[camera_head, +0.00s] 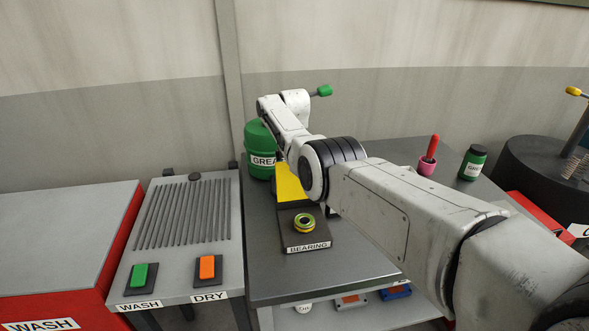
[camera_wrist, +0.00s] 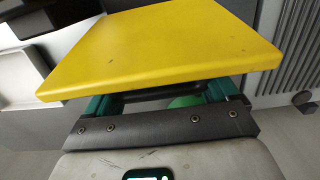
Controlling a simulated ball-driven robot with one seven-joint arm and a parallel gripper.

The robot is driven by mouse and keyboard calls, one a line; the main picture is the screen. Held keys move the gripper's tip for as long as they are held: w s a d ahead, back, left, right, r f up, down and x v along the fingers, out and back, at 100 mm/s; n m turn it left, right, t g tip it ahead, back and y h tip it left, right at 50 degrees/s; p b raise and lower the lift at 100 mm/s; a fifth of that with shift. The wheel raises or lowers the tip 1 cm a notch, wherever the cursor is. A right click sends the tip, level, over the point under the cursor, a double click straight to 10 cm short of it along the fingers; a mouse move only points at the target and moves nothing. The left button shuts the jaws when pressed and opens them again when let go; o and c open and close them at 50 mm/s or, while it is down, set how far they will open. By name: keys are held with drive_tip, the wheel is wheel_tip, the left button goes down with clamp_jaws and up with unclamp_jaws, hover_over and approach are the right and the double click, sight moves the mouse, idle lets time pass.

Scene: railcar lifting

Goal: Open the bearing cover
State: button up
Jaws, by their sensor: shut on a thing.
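The bearing block (camera_head: 318,239) is a dark base on the table with a white label reading BEARING. A yellow and green ring (camera_head: 303,223) shows on it, uncovered. The yellow bearing cover (camera_head: 288,184) shows behind the ring, partly hidden by my arm, and looks raised off it. In the wrist view the yellow cover (camera_wrist: 165,45) fills the upper middle. My gripper (camera_wrist: 160,97) has its green fingers just below the cover, with a dark bar between them. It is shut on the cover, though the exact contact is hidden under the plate. My gripper is hidden in the head view.
A green grease container (camera_head: 258,145) stands behind the cover, close to my arm. A red-handled tool in a pink cup (camera_head: 427,168) and a green jar (camera_head: 472,163) stand at right. The wash and dry panel (camera_head: 187,220) is at left.

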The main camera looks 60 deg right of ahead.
drive_tip(key=o, duration=1.3)
drive_tip(key=shift+f, duration=0.15)
drive_tip(key=shift+c, duration=0.2)
wheel_tip(320, 180, up, 11)
drive_tip(key=b, duration=0.1)
drive_tip(key=shift+w+d, duration=0.15)
drive_tip(key=shift+f, duration=0.1)
